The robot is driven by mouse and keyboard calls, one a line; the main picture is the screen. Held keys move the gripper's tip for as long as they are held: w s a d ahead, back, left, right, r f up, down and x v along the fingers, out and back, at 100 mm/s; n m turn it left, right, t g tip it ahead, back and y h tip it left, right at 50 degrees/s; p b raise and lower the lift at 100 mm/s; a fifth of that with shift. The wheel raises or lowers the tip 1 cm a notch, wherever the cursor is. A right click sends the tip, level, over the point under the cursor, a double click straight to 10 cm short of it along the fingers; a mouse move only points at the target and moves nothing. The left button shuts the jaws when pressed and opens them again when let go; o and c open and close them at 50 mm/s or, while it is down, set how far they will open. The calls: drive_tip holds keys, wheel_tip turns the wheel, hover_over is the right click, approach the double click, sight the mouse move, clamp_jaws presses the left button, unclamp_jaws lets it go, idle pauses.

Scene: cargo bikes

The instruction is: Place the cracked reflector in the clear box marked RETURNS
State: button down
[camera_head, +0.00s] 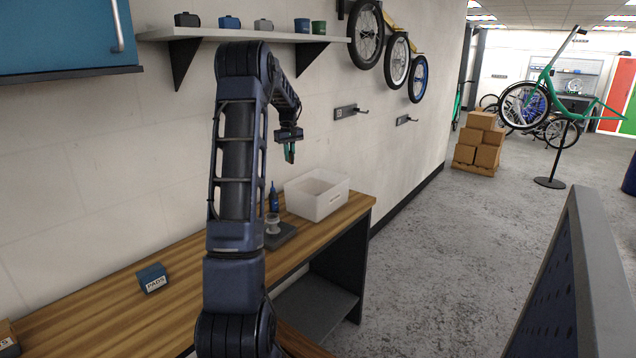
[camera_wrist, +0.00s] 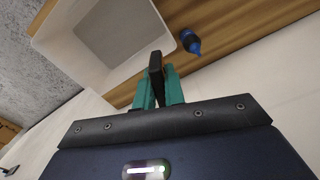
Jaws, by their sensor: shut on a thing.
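My gripper (camera_head: 290,158) is raised above the workbench, pointing down. In the wrist view its teal fingers (camera_wrist: 160,86) are shut on a small dark, thin thing (camera_wrist: 156,64), seen nearly edge-on. This appears to be the reflector; no crack or colour can be made out. A whitish translucent open box (camera_head: 325,206) stands at the right end of the bench, below and slightly right of my gripper. The box (camera_wrist: 84,64) also shows in the wrist view, beyond the fingertips, and looks empty. No RETURNS marking is readable on it.
A blue bottle (camera_head: 273,197) stands just left of the box. A grey block with a pale round thing (camera_head: 273,224) sits in front of it. A blue PADS box (camera_head: 152,278) is on the wooden bench (camera_head: 110,318). A shelf (camera_head: 240,35) with small items hangs above.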

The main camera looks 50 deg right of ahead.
drive_tip(key=s+d+f+n, duration=0.2)
drive_tip(key=s+d+n, duration=0.35)
drive_tip(key=d, duration=0.95)
drive_tip(key=shift+m, duration=0.85)
drive_tip(key=f, duration=0.6)
drive_tip(key=s+f, duration=0.1)
drive_tip(key=f, duration=1.3)
drive_tip(key=shift+s+a, duration=0.2)
drive_tip(key=shift+s, duration=0.1)
drive_tip(key=shift+f, duration=0.1)
drive_tip(key=c, duration=1.5)
unclamp_jaws()
wheel_tip(320, 180, up, 12)
drive_tip(key=shift+r, duration=0.15)
